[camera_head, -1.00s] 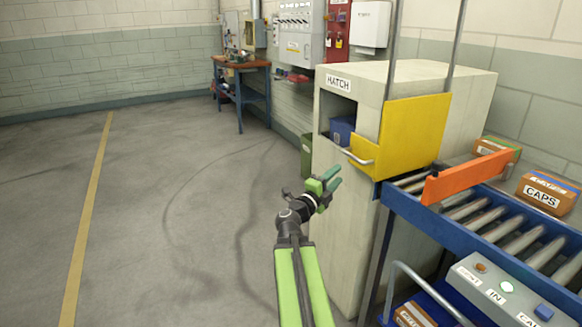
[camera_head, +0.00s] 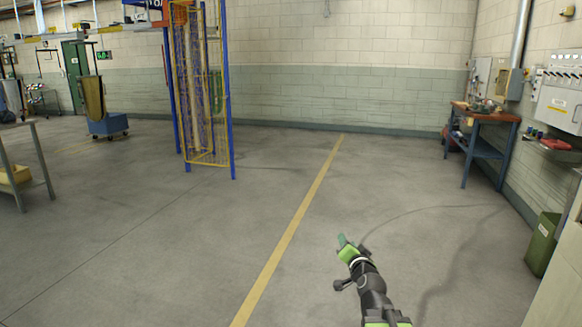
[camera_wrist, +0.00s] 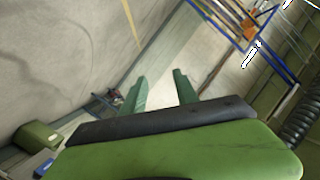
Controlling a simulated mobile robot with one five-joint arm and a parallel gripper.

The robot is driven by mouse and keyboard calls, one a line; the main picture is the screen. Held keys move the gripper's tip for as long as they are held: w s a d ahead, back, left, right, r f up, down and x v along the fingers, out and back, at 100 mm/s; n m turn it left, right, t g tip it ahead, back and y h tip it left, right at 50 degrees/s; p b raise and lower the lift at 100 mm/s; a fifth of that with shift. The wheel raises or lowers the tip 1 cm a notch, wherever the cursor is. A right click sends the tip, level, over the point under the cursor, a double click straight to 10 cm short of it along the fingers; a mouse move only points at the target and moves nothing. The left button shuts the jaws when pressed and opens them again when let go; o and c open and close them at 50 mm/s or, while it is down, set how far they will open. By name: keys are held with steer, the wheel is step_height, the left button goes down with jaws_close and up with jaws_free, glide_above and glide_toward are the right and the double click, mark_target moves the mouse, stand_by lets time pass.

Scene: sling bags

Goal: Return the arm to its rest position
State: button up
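My gripper (camera_head: 343,240) is in the lower right of the head view, held above bare floor and pointing away to the upper left. Its fingertips overlap in that view. In the wrist view its two green fingers (camera_wrist: 158,84) stand apart with nothing between them, so it is open and empty. My arm behind it runs off the bottom edge of the head view.
A blue and yellow rack (camera_head: 205,110) stands at the back left. A workbench (camera_head: 482,125) stands by the right wall, and a green bin (camera_head: 542,243) is at the right edge. A blue cart (camera_head: 107,122) is far left. The floor around the yellow line (camera_head: 300,214) is clear.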

steer(key=s+a+f+n+g+y, duration=0.1)
steer(key=s+a+f+n+g, duration=0.3)
steer(key=f, duration=0.3)
steer(key=s+a+f+n+g+y, duration=0.1)
steer(key=s+a+f+n+g, duration=0.1)
steer(key=s+a+f+g, duration=0.45)
steer(key=s+d+f+n+g+h, duration=0.1)
steer(key=s+d+f+g, duration=0.25)
steer(key=s, duration=0.25)
steer(key=s+d+f+n+g+h, duration=0.1)
steer(key=s+d+f+g+h, duration=0.2)
steer(key=s, duration=0.4)
step_height(320, 180, up, 22)
steer(key=y+p, duration=0.1)
steer(key=p, duration=2.1)
steer(key=shift+d+t, duration=0.3)
steer(key=shift+t, duration=0.1)
steer(key=shift+s, duration=0.1)
